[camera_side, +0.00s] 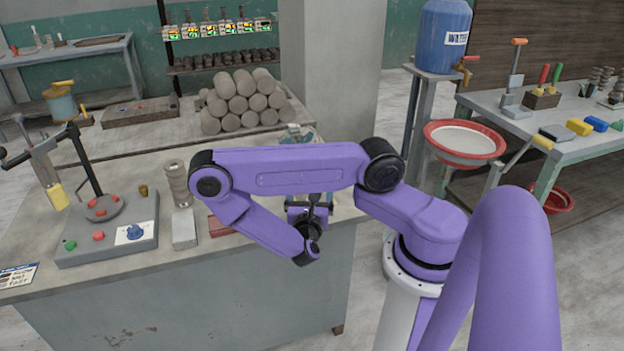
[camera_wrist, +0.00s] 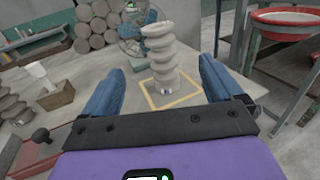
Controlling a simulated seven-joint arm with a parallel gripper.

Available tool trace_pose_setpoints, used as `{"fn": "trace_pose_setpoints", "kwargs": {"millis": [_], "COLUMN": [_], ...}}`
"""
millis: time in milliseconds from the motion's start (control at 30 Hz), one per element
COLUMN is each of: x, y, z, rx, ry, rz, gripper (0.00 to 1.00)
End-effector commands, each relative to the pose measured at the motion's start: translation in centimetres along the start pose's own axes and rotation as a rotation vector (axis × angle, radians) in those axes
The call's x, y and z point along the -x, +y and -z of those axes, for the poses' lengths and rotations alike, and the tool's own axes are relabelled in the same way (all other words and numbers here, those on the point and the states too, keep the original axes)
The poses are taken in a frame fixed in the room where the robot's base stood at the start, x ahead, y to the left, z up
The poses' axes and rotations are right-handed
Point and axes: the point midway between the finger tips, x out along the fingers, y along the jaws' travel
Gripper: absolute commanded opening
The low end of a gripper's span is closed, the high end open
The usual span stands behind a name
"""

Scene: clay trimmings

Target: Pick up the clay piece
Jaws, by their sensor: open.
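A pale grey clay piece (camera_wrist: 163,50), a ridged, twisted column, stands upright inside a yellow square outline (camera_wrist: 151,104) on the worktable in the wrist view. My gripper (camera_wrist: 160,66) is open, with one blue finger to the left of the column and one to the right. The column appears between and beyond the fingertips, and nothing is held. In the side view my gripper (camera_side: 309,208) is low over the table's right end, partly behind my arm. The column is not clearly visible there, as my arm covers that area.
A second ridged column (camera_side: 178,184) stands further left, by a grey block (camera_side: 184,229) and a control box (camera_side: 108,235). A reddish-brown block (camera_side: 221,226) lies nearer my arm. A small fan (camera_wrist: 131,30) and stacked clay cylinders (camera_side: 243,101) are behind. The table edge is close.

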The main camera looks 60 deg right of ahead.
Motion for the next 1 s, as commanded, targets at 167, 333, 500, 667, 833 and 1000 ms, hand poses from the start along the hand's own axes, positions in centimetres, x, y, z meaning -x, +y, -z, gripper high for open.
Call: {"fn": "trace_pose_setpoints", "kwargs": {"millis": [167,333,500,667,833,1000], "x": [-2.7,-5.3,-8.1,-10.2,-11.1,-12.9], "y": [-0.2,-0.2,-0.2,-0.1,-0.1,-0.1], "z": [0.0,0.0,-0.1,-0.1,-0.1,-0.4], "rx": [-0.004,-0.004,-0.005,-0.006,-0.004,-0.006], "ry": [0.002,0.001,0.001,0.000,0.000,-0.003], "rz": [0.010,0.010,0.010,0.007,0.004,0.009], "gripper": [0.93,0.93,0.93,0.93,0.93,0.93]}}
